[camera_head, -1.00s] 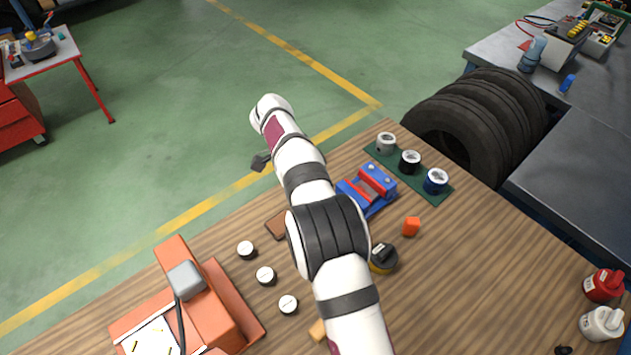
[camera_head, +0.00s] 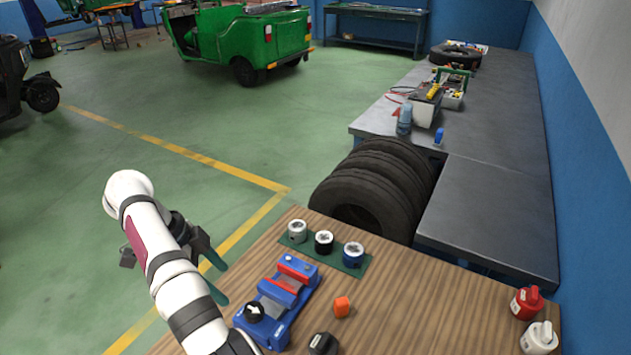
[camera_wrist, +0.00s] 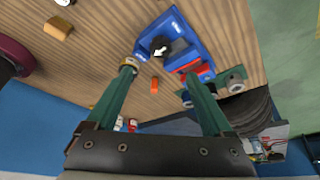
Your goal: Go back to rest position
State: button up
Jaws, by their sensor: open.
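My gripper (camera_head: 222,282) hangs off the left edge side of the wooden table in the head view, partly hidden by my white arm. Its green fingers are spread apart with nothing between them; they also show wide open in the wrist view (camera_wrist: 162,74). A blue and red vise (camera_head: 289,287) stands on the table to the right of the gripper. A black knob with a white pointer (camera_head: 254,312) sits on the vise's near end; it also shows in the wrist view (camera_wrist: 160,47). The gripper is apart from both.
An orange block (camera_head: 342,306) and a black object (camera_head: 323,343) lie right of the vise. Three round pieces stand on a green mat (camera_head: 350,268). Red (camera_head: 527,303) and white (camera_head: 540,339) bottles stand at right. Tires (camera_head: 375,190) stand beyond the table; open floor lies left.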

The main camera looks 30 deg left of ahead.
jog(key=w+d+r+n+g, duration=0.1)
jog(key=w+d+r, duration=0.25)
jog(key=d, duration=0.45)
jog(key=w+d+r+n+g, duration=0.1)
jog(key=w+d+r, duration=0.25)
jog(key=d, duration=0.55)
jog(key=w+d+r+n+g, duration=0.15)
jog(key=d+r, duration=0.25)
jog(key=d, duration=0.4)
jog(key=s+d+f+y, duration=0.1)
jog(key=s+d+y, duration=0.1)
jog(key=s+d, duration=0.55)
jog(key=s+d+f+y, duration=0.2)
jog(key=s+d, duration=0.3)
jog(key=d, duration=0.5)
jog(key=s+d+f+y, duration=0.1)
jog(key=s+f, duration=0.3)
jog(key=s, duration=0.3)
jog(key=shift+s+d+f, duration=0.25)
jog(key=shift+f, duration=0.1)
